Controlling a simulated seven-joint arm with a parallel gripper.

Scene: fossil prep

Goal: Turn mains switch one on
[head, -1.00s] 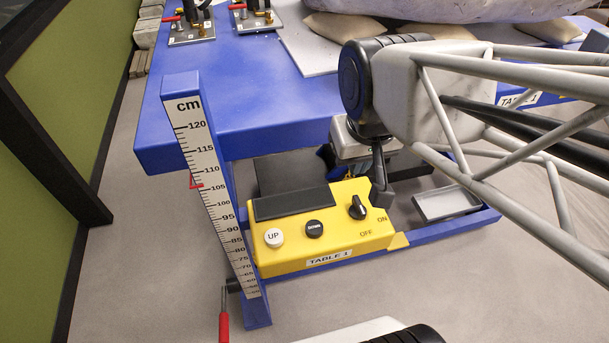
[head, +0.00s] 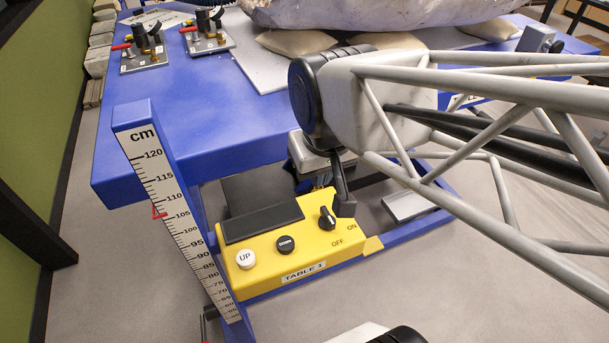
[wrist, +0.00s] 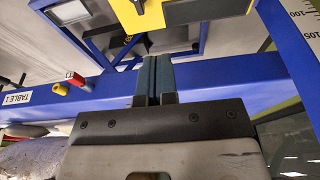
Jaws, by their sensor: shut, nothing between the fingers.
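The yellow control box (head: 268,267), labelled TABLE 1, sits low on the blue frame in the head view. It carries a black rotary switch (head: 327,218) beside the ON and OFF marks, a white UP button (head: 246,259) and a black DOWN button (head: 285,245). Which mark the switch points to is unclear. My gripper (head: 344,208) is just right of and behind the switch; I cannot tell whether it touches. In the wrist view my gripper (wrist: 152,64) is shut and empty, its tips near the yellow box (wrist: 190,12). A black part at the box's edge shows there.
The cm scale post (head: 172,200) stands left of the box. A grey tray (head: 405,205) lies to the right.

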